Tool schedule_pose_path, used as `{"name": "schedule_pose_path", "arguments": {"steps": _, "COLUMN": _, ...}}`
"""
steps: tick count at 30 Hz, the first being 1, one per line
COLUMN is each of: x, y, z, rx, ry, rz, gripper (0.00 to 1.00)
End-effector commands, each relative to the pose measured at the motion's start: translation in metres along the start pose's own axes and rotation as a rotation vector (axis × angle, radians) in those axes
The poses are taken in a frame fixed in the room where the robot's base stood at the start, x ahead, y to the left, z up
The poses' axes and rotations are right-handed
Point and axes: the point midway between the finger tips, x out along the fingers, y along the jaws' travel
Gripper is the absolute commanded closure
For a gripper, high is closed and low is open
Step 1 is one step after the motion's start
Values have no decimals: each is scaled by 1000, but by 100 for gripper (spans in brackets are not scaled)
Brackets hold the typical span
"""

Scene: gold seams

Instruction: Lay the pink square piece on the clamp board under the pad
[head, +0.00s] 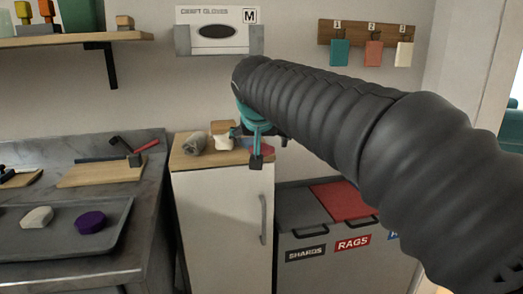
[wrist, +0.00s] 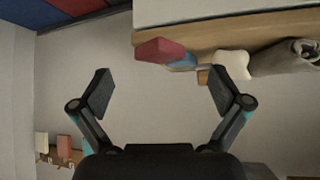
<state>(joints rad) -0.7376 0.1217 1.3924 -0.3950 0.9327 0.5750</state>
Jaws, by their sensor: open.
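My gripper (wrist: 162,88) is open in the wrist view, with nothing between its fingers. In the head view my gripper (head: 256,150) hangs over the front of the white cabinet's wooden top. A dull red-pink block (wrist: 160,50) lies at the wooden top's edge, beyond and between the fingertips in the wrist view; it partly shows behind my gripper in the head view (head: 263,147). I cannot tell whether it is the pink square piece. A wooden board (head: 100,173) with a red-handled clamp (head: 134,150) lies on the left counter. The pad cannot be made out.
A blue item (wrist: 182,62), a white lump (wrist: 232,64) and a grey roll (head: 195,143) share the cabinet top (head: 183,160). A grey tray (head: 65,237) holds a white piece (head: 37,217) and a purple piece (head: 90,222). Bins (head: 318,228) stand right of the cabinet.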

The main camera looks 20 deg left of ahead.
Motion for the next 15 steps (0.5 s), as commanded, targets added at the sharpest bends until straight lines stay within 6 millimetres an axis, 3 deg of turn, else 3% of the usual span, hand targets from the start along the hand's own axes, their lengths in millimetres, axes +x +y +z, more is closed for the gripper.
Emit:
{"name": "schedule_pose_path", "arguments": {"steps": 8, "x": 38, "y": 0, "z": -5, "rx": 0, "ry": -2, "rz": 2, "gripper": 1}}
{"name": "schedule_pose_path", "arguments": {"steps": 15, "x": 42, "y": 0, "z": -5, "rx": 0, "ry": -1, "rz": 1, "gripper": 1}}
